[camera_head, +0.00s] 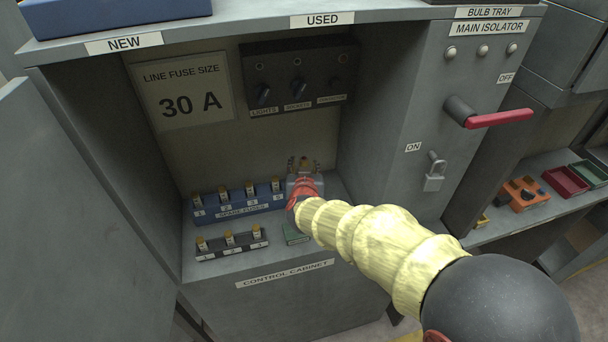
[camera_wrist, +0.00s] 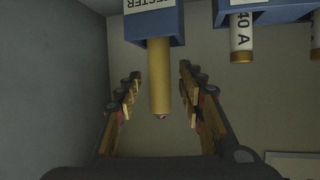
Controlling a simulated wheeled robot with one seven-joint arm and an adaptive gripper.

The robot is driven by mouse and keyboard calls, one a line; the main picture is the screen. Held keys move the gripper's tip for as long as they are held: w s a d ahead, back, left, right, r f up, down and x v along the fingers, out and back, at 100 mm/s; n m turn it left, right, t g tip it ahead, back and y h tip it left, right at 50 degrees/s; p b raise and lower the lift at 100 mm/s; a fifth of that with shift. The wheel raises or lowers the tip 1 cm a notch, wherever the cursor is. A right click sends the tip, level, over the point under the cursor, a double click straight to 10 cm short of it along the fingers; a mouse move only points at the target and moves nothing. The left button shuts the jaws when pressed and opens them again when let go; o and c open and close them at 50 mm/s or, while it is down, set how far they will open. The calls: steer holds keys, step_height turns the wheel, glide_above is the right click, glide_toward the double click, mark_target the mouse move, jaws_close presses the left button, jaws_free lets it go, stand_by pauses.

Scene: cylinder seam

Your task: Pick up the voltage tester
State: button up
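The voltage tester (camera_wrist: 159,80) shows in the wrist view as a yellow rod with a small tip. It sits in a blue holder (camera_wrist: 155,27) whose label is partly cut off and reads "ESTER". My gripper (camera_wrist: 160,95) is open, with one finger on each side of the rod and a visible gap to both. In the head view, my gripper (camera_head: 304,165) is inside the control cabinet, at the right end of the blue spare-fuse rack (camera_head: 242,210). It and my arm hide most of the tester there.
A fuse marked 40 A (camera_wrist: 241,38) stands beside the tester in the wrist view. A dark fuse block (camera_head: 232,246) with several fuses and a green block (camera_head: 295,236) lie in front of the rack. The cabinet's right wall (camera_head: 385,130) is close by. A red isolator handle (camera_head: 500,118) sticks out outside.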

steer(key=shift+c, duration=1.2)
jaws_close()
steer(key=shift+r, duration=0.1)
step_height(320, 180, up, 2)
steer(key=shift+p, duration=1.2)
steer(key=s+r+p, duration=1)
steer(key=s+p, duration=0.4)
steer(key=shift+r, duration=0.4)
